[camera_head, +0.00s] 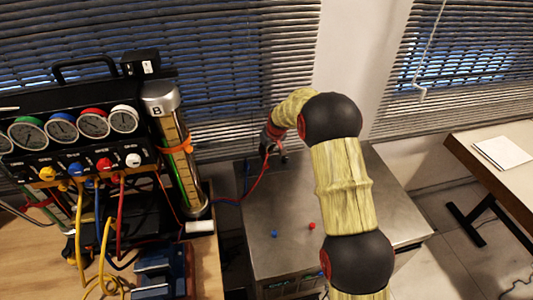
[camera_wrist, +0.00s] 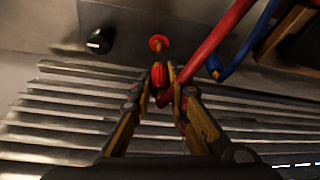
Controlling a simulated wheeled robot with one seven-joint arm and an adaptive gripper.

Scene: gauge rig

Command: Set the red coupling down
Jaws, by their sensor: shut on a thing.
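The red coupling (camera_wrist: 160,76) sits between the two fingertips of my gripper (camera_wrist: 161,84) in the wrist view. The gripper is shut on it. A red hose (camera_wrist: 212,48) runs beside the right finger, close to the coupling. Just beyond the coupling is a small red fitting with an orange stem (camera_wrist: 158,43), near the metal surface. In the head view my gripper (camera_head: 271,148) is at the far side of the metal cabinet top (camera_head: 270,262), with the red hose (camera_head: 258,183) hanging from it. The coupling itself cannot be made out there.
A gauge rig (camera_head: 80,140) with coloured ports and hoses stands left, beside a cylinder marked B (camera_head: 178,150). Small blue (camera_head: 274,234) and red (camera_head: 312,226) pieces are on the cabinet. A black knob (camera_wrist: 99,41) and blue hose (camera_wrist: 245,45) lie near the gripper. The cabinet's front is largely clear.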

